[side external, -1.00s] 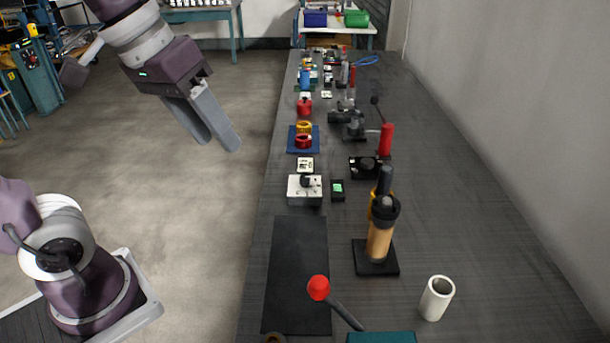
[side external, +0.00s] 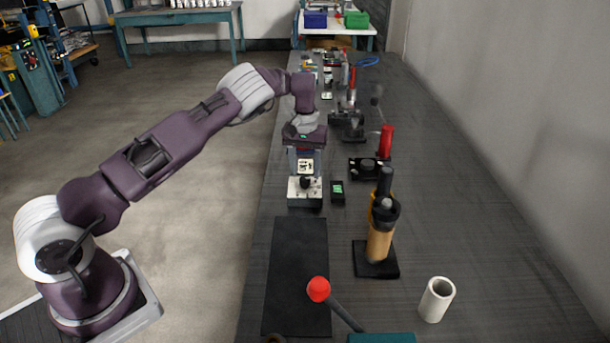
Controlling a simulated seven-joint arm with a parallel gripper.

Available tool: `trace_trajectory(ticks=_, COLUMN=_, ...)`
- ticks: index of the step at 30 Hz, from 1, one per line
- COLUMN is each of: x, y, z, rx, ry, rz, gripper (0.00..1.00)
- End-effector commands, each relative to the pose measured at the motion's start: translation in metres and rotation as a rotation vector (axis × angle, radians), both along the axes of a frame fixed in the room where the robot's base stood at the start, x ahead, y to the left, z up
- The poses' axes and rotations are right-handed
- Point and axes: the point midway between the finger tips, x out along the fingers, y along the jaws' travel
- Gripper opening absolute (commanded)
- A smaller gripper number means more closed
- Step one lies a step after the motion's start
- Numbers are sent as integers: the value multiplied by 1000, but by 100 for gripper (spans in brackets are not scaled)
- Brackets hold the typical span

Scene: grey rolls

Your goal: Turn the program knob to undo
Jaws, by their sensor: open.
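A white box (side external: 305,199) with a black knob (side external: 305,183) on top stands near the left edge of the long bench. I take this to be the program knob, but its markings are too small to read. A small black unit with a green display (side external: 338,188) stands just right of the box. My gripper (side external: 305,172) points down just behind the knob, its two fingers apart and empty. A small white plate (side external: 305,165) shows between the fingers. I cannot tell how high the fingertips are or whether they touch anything.
A black device with a round dial (side external: 368,167) and a red-handled lever (side external: 386,141) stand to the right.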

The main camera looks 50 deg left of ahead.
Motion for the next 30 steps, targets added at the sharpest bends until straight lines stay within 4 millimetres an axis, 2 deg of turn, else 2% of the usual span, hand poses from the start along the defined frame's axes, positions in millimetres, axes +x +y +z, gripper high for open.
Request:
trace_trajectory(ticks=1, x=0, y=0, z=-9, rx=1, ry=2, rz=0, gripper=49)
trace_trajectory(ticks=5, x=0, y=0, z=-22, rx=1, ry=0, rz=-1, gripper=49)
trace_trajectory(ticks=13, x=0, y=0, z=-25, rx=1, ry=-2, rz=0, gripper=49)
trace_trajectory(ticks=18, x=0, y=0, z=-25, rx=1, ry=-2, rz=0, gripper=16)
trace_trajectory(ticks=21, x=0, y=0, z=-25, rx=1, ry=-2, rz=0, gripper=0)
trace_trajectory(ticks=30, x=0, y=0, z=-24, rx=-1, ry=-3, rz=32, gripper=0)
